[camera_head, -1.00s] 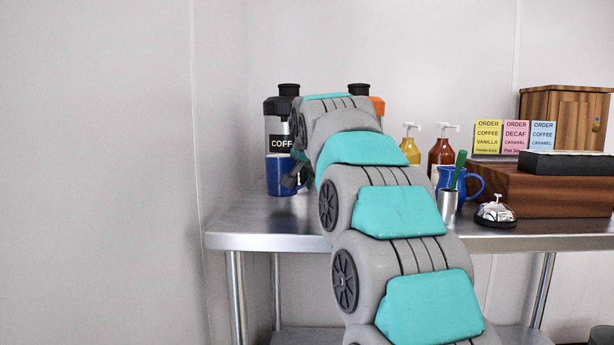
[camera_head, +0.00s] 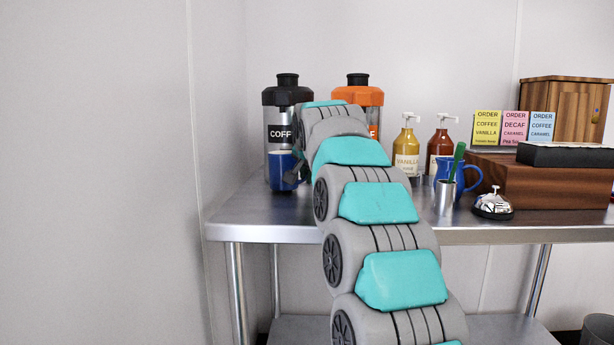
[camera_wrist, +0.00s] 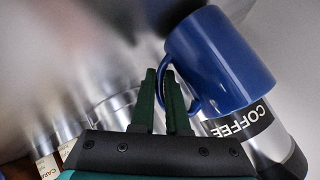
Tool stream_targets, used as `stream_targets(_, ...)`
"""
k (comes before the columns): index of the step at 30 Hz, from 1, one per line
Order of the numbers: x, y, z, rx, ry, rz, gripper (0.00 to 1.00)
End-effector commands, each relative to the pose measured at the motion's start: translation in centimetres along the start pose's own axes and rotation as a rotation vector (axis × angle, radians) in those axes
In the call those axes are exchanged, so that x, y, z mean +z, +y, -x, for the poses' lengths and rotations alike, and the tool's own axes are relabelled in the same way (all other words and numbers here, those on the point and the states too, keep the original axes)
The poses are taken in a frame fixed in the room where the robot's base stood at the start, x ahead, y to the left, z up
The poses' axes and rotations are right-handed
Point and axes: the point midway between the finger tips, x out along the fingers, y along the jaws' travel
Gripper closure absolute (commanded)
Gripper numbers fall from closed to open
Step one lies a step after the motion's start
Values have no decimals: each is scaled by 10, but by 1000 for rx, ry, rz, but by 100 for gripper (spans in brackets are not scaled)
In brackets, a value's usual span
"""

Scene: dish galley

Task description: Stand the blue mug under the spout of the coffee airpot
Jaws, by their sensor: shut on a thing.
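The blue mug (camera_head: 281,174) is upright in front of the coffee airpot (camera_head: 288,96), just below its black "COFF" label. The airpot has a black top and a steel body; its spout is not clearly visible. My gripper (camera_wrist: 168,85) is shut on the mug's handle, and the mug (camera_wrist: 222,58) fills the upper right of the wrist view with the "COFFEE" label (camera_wrist: 245,122) behind it. In the head view my gripper (camera_head: 297,168) is partly hidden by my arm. I cannot tell whether the mug's base touches the counter.
An orange-topped airpot (camera_head: 357,93) stands to the right, partly behind my arm.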

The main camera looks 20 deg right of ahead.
Motion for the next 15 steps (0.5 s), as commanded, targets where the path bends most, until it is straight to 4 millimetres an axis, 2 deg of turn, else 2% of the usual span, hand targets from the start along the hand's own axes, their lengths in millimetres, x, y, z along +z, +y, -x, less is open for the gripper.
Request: stream_targets(15, 3, 3, -3, -1, 1, 0, 100)
